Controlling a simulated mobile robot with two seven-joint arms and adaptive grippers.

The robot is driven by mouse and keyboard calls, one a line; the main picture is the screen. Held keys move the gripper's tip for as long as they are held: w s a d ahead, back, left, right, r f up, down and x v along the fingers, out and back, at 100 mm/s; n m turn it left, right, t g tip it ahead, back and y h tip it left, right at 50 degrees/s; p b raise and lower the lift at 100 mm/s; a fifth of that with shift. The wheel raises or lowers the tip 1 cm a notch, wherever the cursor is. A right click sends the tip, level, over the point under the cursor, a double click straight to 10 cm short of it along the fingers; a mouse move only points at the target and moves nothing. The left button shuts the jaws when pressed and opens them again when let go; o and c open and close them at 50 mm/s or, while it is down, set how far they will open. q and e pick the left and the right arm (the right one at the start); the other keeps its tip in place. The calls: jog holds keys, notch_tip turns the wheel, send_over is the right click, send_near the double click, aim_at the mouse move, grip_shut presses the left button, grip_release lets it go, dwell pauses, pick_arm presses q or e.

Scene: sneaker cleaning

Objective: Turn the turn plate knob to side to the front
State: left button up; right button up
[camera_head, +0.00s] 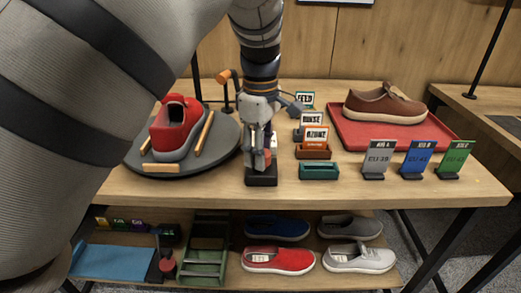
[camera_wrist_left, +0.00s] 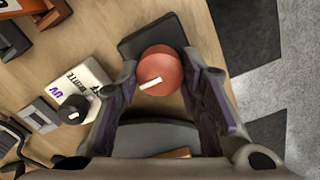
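The turn plate (camera_head: 225,135) is a dark grey round disc on the left of the table. Its grey edge also shows low in the left wrist view (camera_wrist_left: 150,133). A red sneaker (camera_head: 175,128) stands on it. The round red knob (camera_wrist_left: 162,70) has a white mark pointing to the lower left in the wrist view. It sits on a black base (camera_head: 262,180) at the table's front. My left gripper (camera_head: 260,158) points down over the knob. Its fingers are apart, one on either side of the knob; whether they touch it is unclear. My right gripper is not in view.
Orange sticks lie beside the red sneaker. Label holders (camera_head: 314,143) and a green tray (camera_head: 319,170) stand right of the knob. A red tray (camera_head: 350,138) holds a brown shoe (camera_head: 385,103). Size signs (camera_head: 416,160) line the front right. More shoes are on the lower shelf.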

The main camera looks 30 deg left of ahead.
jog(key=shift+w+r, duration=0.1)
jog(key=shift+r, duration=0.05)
pick_arm(q)
jog(key=shift+r+m+p, duration=0.1)
jog(key=shift+m+p, duration=0.2)
jog(key=shift+m, duration=0.9)
jog(key=m, duration=0.3)
jog(key=shift+w+m, duration=0.1)
jog(key=shift+m, duration=0.2)
jog(key=m, duration=0.6)
jog(key=shift+d, duration=0.1)
jog(key=m, duration=0.5)
jog(key=shift+m, duration=0.3)
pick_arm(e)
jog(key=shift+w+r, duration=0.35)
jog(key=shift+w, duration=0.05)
pick_arm(q)
jog(key=o, duration=1.2)
jog(key=shift+c, duration=0.2)
